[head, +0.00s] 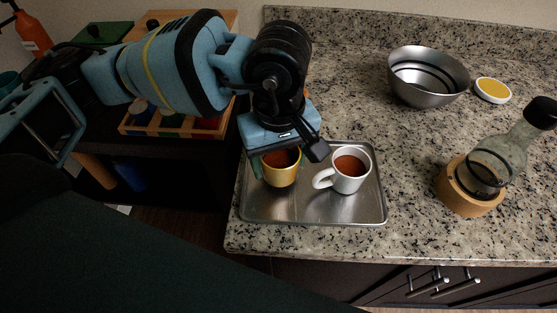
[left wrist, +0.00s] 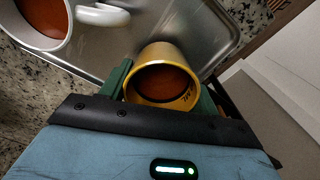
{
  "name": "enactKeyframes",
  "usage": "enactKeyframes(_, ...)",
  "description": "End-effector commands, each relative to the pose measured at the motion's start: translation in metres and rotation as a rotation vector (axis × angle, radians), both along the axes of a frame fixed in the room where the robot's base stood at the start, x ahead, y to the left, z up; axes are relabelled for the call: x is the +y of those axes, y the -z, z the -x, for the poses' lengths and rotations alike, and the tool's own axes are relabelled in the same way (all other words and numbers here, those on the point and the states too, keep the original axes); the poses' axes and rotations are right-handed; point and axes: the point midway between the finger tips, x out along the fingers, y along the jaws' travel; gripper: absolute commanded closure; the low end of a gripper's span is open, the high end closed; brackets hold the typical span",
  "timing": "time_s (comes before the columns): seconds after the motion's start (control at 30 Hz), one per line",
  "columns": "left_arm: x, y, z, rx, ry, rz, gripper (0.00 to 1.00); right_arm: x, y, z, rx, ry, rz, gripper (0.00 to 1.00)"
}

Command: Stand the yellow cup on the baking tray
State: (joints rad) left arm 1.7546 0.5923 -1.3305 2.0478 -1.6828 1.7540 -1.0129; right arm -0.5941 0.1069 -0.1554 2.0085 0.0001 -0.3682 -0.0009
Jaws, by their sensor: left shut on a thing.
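The yellow cup (head: 281,172) is upright with brown contents, over the left part of the metal baking tray (head: 310,212). I cannot tell whether its base touches the tray. My left gripper (head: 279,160) is shut on the yellow cup, its green fingers on either side of it. In the left wrist view the yellow cup (left wrist: 162,77) sits between the fingers of the left gripper (left wrist: 165,88), with the tray (left wrist: 125,55) behind it. The right gripper is not in view.
A white mug (head: 349,172) with brown contents stands on the tray to the right of the yellow cup.

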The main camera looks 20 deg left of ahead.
Motion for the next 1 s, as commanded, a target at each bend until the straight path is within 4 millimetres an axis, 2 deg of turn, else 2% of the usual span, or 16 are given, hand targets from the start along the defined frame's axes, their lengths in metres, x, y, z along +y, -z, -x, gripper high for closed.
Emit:
enactKeyframes(0.13, 0.000, 0.013, 0.000, -0.001, -0.002, 0.000, 0.68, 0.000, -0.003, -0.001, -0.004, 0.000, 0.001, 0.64)
enactKeyframes(0.53, 0.000, 0.019, 0.000, 0.000, -0.001, 0.000, 0.68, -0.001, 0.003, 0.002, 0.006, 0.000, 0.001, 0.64)
enactKeyframes(0.57, 0.000, 0.018, 0.000, 0.000, -0.001, 0.000, 0.35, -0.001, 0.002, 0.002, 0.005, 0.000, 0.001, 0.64)
enactKeyframes(0.7, 0.000, 0.017, 0.000, 0.000, -0.001, 0.000, 0.17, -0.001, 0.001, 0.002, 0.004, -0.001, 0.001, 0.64)
enactKeyframes(1.0, 0.000, 0.016, 0.000, -0.001, -0.001, -0.001, 0.17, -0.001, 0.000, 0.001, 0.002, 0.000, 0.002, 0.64)
